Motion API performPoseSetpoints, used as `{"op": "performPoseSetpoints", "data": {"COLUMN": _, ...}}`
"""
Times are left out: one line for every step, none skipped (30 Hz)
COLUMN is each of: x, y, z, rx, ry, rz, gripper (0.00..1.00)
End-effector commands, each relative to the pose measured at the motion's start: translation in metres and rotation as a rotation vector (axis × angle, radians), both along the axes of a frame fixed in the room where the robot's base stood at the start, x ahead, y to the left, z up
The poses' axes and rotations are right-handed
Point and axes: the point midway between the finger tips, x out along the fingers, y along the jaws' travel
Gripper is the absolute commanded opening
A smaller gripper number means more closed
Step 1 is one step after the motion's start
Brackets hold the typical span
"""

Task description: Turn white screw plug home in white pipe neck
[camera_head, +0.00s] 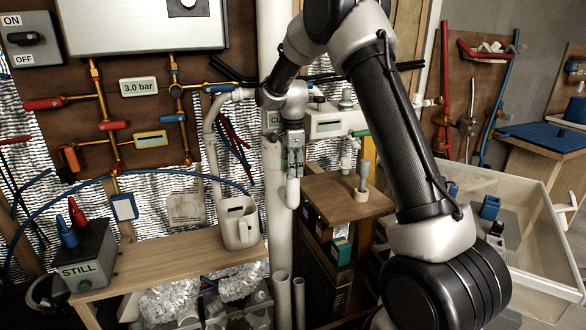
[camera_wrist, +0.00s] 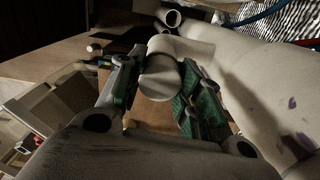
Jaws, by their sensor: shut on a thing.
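My gripper (camera_head: 293,150) hangs down in front of the thick white standing pipe in the head view. In the wrist view my gripper (camera_wrist: 157,85) has its green-padded fingers on both sides of a white round piece, which I take for the white screw plug (camera_wrist: 158,84). It is shut on this piece. A white pipe fitting, likely the pipe neck (camera_wrist: 190,49), lies right behind it and touches or overlaps it in the picture. Just below the fingers in the head view is a white rounded pipe end (camera_head: 292,192). The thread and how deep the plug sits are hidden.
The thick white pipe (camera_wrist: 272,95) runs close beside the fingers. A wooden shelf (camera_head: 345,200) with a small upright peg stands to the right. A bench (camera_head: 150,262) with a white jug (camera_head: 240,223) is at the left. A clear bin (camera_head: 530,240) is at the right.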

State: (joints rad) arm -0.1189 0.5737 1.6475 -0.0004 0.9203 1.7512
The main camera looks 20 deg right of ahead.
Motion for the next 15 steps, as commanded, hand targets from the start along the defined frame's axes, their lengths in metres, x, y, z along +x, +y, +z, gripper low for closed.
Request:
{"op": "performPoseSetpoints", "data": {"x": 0.0003, "y": 0.0003, "z": -0.0002, "rx": 0.001, "ry": -0.001, "rz": -0.081, "gripper": 0.15}}
{"op": "performPoseSetpoints", "data": {"x": 0.0002, "y": 0.0003, "z": -0.0002, "rx": 0.001, "ry": -0.001, "rz": -0.132, "gripper": 0.15}}
{"op": "performPoseSetpoints", "data": {"x": 0.0002, "y": 0.0003, "z": -0.0002, "rx": 0.001, "ry": -0.001, "rz": -0.138, "gripper": 0.41}}
{"op": "performPoseSetpoints", "data": {"x": 0.0002, "y": 0.0003, "z": -0.0002, "rx": 0.001, "ry": -0.001, "rz": -0.134, "gripper": 0.46}}
{"op": "performPoseSetpoints", "data": {"x": 0.0003, "y": 0.0003, "z": -0.0002, "rx": 0.001, "ry": -0.001, "rz": -0.133, "gripper": 0.52}}
{"op": "performPoseSetpoints", "data": {"x": 0.0002, "y": 0.0004, "z": -0.0002, "rx": 0.001, "ry": -0.001, "rz": -0.132, "gripper": 0.59}}
{"op": "performPoseSetpoints", "data": {"x": 0.0002, "y": 0.0003, "z": -0.0002, "rx": 0.001, "ry": -0.001, "rz": -0.132, "gripper": 0.6}}
{"op": "performPoseSetpoints", "data": {"x": 0.0002, "y": 0.0003, "z": -0.0002, "rx": 0.001, "ry": -0.001, "rz": -0.132, "gripper": 0.6}}
{"op": "performPoseSetpoints", "data": {"x": 0.0002, "y": 0.0003, "z": -0.0002, "rx": 0.001, "ry": 0.0, "rz": -0.131, "gripper": 0.6}}
{"op": "performPoseSetpoints", "data": {"x": 0.0001, "y": 0.0003, "z": -0.0002, "rx": 0.001, "ry": 0.0, "rz": -0.131, "gripper": 0.6}}
{"op": "performPoseSetpoints", "data": {"x": 0.0001, "y": 0.0003, "z": -0.0003, "rx": 0.001, "ry": 0.0, "rz": -0.131, "gripper": 0.6}}
{"op": "performPoseSetpoints", "data": {"x": 0.0001, "y": 0.0003, "z": -0.0003, "rx": 0.001, "ry": 0.0, "rz": -0.131, "gripper": 0.6}}
{"op": "performPoseSetpoints", "data": {"x": 0.0001, "y": 0.0002, "z": -0.0003, "rx": 0.001, "ry": 0.0, "rz": -0.13, "gripper": 0.6}}
{"op": "performPoseSetpoints", "data": {"x": 0.0, "y": 0.0002, "z": -0.0004, "rx": 0.001, "ry": 0.0, "rz": -0.13, "gripper": 0.6}}
{"op": "performPoseSetpoints", "data": {"x": 0.0, "y": 0.0002, "z": -0.0001, "rx": 0.001, "ry": 0.0, "rz": -0.13, "gripper": 0.6}}
